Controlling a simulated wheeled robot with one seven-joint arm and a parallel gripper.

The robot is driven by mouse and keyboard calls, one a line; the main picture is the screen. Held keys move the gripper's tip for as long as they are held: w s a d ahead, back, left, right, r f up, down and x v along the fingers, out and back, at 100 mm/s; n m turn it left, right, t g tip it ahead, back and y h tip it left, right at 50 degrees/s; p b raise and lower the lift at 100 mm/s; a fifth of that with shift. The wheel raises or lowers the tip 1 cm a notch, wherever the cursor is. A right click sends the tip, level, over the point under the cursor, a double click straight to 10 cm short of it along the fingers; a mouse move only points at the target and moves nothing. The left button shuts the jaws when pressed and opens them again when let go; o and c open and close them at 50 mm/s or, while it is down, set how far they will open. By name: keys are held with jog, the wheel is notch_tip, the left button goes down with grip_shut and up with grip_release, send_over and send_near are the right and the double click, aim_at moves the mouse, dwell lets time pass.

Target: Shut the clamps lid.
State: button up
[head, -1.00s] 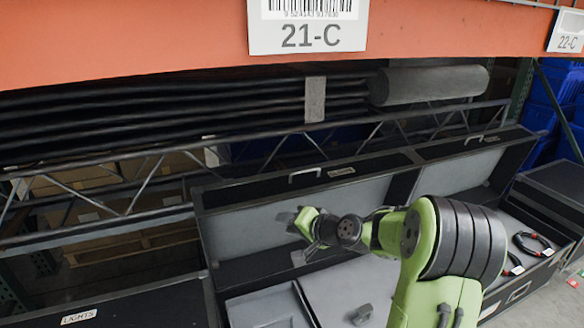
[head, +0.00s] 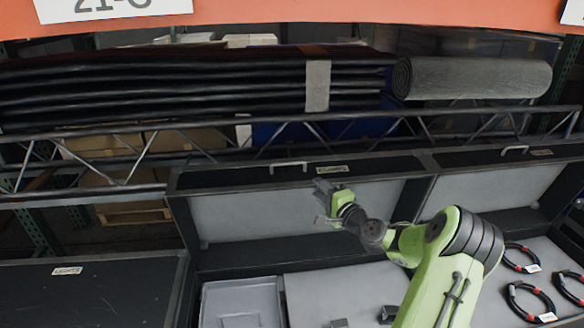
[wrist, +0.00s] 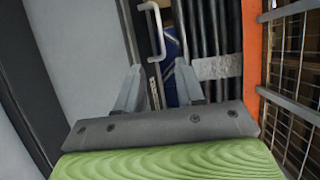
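The lid I take for the clamps lid (head: 260,215) stands raised at the back of the middle case in the head view, its grey inner face toward me. Its label (head: 333,170) is too small to read. A handle (head: 288,167) sits on its top edge; a handle (wrist: 154,32) also shows in the wrist view, beyond the fingertips. My gripper (head: 324,196) is in front of the lid, near its top edge and right of the handle. In the wrist view my gripper (wrist: 160,82) has its fingers apart with nothing between them.
A second raised lid (head: 490,195) adjoins on the right, above cable coils (head: 522,258). The middle case holds a grey tray (head: 240,305) and small dark pieces (head: 388,314). A closed case (head: 90,290) stands left. A metal truss and shelf beam (head: 300,20) run behind.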

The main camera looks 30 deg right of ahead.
aim_at(289, 164)
jog(key=w, duration=1.5)
jog(key=shift+w+d+f+b, duration=0.1)
jog(key=shift+w+d+b, duration=0.2)
jog(key=shift+w+b, duration=0.1)
grip_shut()
